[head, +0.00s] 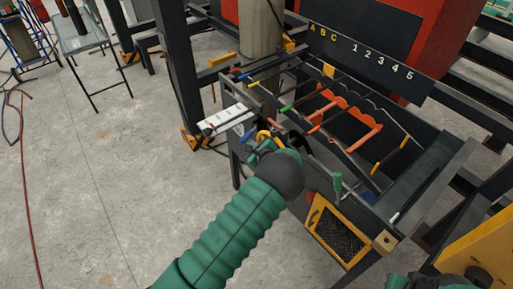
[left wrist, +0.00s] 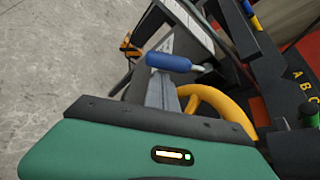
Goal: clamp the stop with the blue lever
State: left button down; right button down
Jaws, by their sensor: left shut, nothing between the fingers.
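The blue lever (head: 246,135) is a small blue handle near the left end of the dark bench. In the left wrist view it shows as a blue grip (left wrist: 168,62) above a grey metal piece, just beyond my gripper's dark edge. A yellow curved part (left wrist: 215,100) lies right beside it, and it also shows in the head view (head: 266,137). My left gripper (head: 256,147) is shut and empty, close to the lever; I cannot tell whether it touches. Its body hides much of the stop and clamp.
A dark trough (head: 345,140) holds coloured rods and orange racks (head: 350,115). A green-handled tool (head: 338,184) stands upright at its front edge. A white labelled plate (head: 222,120) juts out left. A dark post (head: 180,75) rises behind. The floor at left is mostly free.

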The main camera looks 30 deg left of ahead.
aim_at(245, 136)
pick_arm(q)
jog(key=shift+w+a+f, duration=0.3)
jog(key=shift+w+a, duration=0.1)
jog(key=shift+a, duration=0.1)
pick_arm(e)
jog(key=shift+f, duration=0.1)
pick_arm(q)
jog(key=shift+s+r+b, duration=0.25)
jog(key=shift+r+b, duration=0.2)
jog(key=shift+b, duration=0.05)
pick_arm(e)
jog(key=shift+s+f, duration=0.2)
jog(key=shift+f, duration=0.2)
pick_arm(q)
jog(key=shift+s+a+r+b, duration=0.15)
jog(key=shift+s+r+b, duration=0.1)
jog(key=shift+r+b, duration=0.25)
jog(key=shift+s+a+r+b, duration=0.1)
jog(key=shift+s+r+b, duration=0.1)
jog(key=shift+r+b, duration=0.3)
jog(key=shift+r, duration=0.5)
pick_arm(e)
jog(key=shift+s+a+f, duration=0.1)
jog(key=shift+s+f, duration=0.1)
jog(key=shift+f, duration=0.4)
jog(key=shift+s+a+f, duration=0.1)
jog(key=shift+s+f, duration=0.05)
jog(key=shift+f, duration=0.4)
pick_arm(q)
jog(key=shift+r, duration=0.1)
